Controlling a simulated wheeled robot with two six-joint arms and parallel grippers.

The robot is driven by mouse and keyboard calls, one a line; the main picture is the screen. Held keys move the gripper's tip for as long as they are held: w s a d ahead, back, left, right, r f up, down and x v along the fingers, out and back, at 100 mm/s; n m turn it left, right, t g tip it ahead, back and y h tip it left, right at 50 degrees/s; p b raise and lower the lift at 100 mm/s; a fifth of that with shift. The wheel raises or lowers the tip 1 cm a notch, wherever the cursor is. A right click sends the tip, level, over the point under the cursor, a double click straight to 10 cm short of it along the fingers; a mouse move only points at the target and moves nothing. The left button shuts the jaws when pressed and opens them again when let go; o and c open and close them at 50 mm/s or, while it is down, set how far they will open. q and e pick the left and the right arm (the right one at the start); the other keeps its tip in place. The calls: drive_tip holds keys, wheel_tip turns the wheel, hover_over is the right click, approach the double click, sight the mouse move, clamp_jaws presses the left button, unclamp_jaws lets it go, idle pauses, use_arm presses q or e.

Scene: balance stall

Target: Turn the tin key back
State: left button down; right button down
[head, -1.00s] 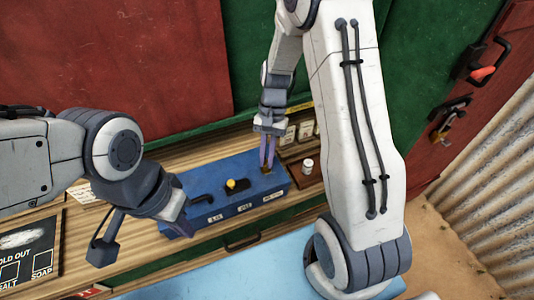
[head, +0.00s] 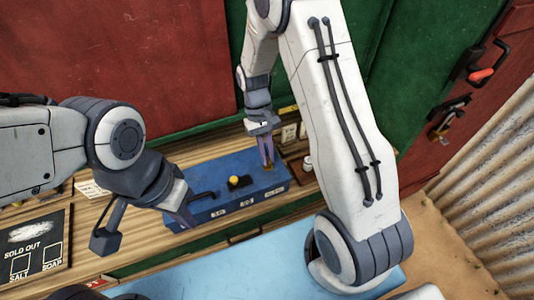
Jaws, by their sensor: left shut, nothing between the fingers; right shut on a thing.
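A blue box (head: 222,208) with small white labels along its front edge sits on the wooden counter. On its top are a black lever handle, a yellow knob (head: 238,182) and, at the right end, a small brownish piece, likely the tin key (head: 269,167). My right gripper (head: 268,160) points down at the right end of the box and is shut on that piece, which its fingers mostly hide.
A sold-out board (head: 38,245) lies at the lower left of the counter. Small white cards (head: 289,132) and a little jar (head: 307,163) stand behind and right of the box. A blue surface (head: 255,265) lies in front. A red door with latches is at the right.

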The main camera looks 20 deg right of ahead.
idle(0.5)
drive_tip(key=c, duration=0.9)
unclamp_jaws()
drive_tip(key=b+v, duration=0.2)
drive_tip(key=v, duration=0.8)
drive_tip(key=shift+r, duration=0.25)
